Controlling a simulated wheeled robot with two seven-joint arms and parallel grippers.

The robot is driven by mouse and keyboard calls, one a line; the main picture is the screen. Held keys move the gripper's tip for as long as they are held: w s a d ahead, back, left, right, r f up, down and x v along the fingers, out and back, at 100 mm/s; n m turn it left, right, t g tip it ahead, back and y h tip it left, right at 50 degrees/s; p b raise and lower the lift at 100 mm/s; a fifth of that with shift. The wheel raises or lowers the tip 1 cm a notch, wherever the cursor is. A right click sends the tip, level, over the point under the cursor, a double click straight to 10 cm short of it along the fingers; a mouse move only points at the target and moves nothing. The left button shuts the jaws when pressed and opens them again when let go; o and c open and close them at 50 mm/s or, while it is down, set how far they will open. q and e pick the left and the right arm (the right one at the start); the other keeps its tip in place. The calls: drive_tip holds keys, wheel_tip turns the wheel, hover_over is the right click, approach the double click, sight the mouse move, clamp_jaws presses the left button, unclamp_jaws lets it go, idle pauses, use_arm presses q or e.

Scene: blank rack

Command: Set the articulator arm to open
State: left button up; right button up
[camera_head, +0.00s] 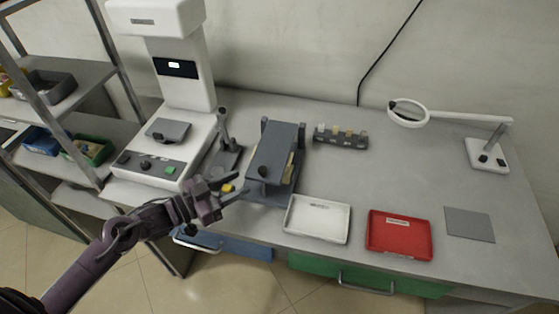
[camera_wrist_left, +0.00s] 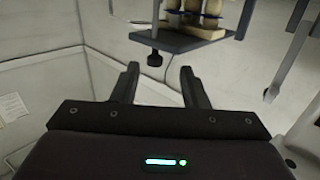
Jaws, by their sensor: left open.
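The articulator is a dark grey frame on the bench, with its broad upper arm (camera_head: 274,148) lying over its base and tan casts (camera_head: 289,167) partly showing beneath. A dark knob (camera_head: 263,171) sits at the arm's front end. In the left wrist view, a grey plate (camera_wrist_left: 180,43) with tan pieces (camera_wrist_left: 205,24) and a dark knob (camera_wrist_left: 154,58) shows just beyond the fingers. My left gripper (camera_head: 236,186) is open and empty, just left of the articulator's front. It also shows in the wrist view (camera_wrist_left: 160,75). My right gripper is not in view.
A white tray (camera_head: 318,234) and a red tray (camera_head: 400,250) lie right of the articulator. A small stand (camera_head: 227,150) and a white machine (camera_head: 150,172) are to its left. A block rack (camera_head: 341,141) and magnifier lamp (camera_head: 408,113) stand behind. The bench's back middle is clear.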

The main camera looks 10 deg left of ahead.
sight(261, 169)
use_arm(q)
drive_tip(key=shift+w+d+r+m+g+h, duration=0.25)
drive_tip(key=shift+d+r+m+g+h, duration=0.15)
drive_tip(key=shift+h, duration=0.2)
drive_tip(key=x, duration=0.4)
drive_tip(key=p+x, duration=0.1)
drive_tip(key=x, duration=0.1)
drive_tip(key=shift+r, duration=0.3)
drive_tip(key=shift+w+d, duration=0.25)
drive_tip(key=shift+d, duration=0.1)
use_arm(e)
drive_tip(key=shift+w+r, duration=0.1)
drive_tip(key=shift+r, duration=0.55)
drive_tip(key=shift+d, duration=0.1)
use_arm(q)
clamp_jaws()
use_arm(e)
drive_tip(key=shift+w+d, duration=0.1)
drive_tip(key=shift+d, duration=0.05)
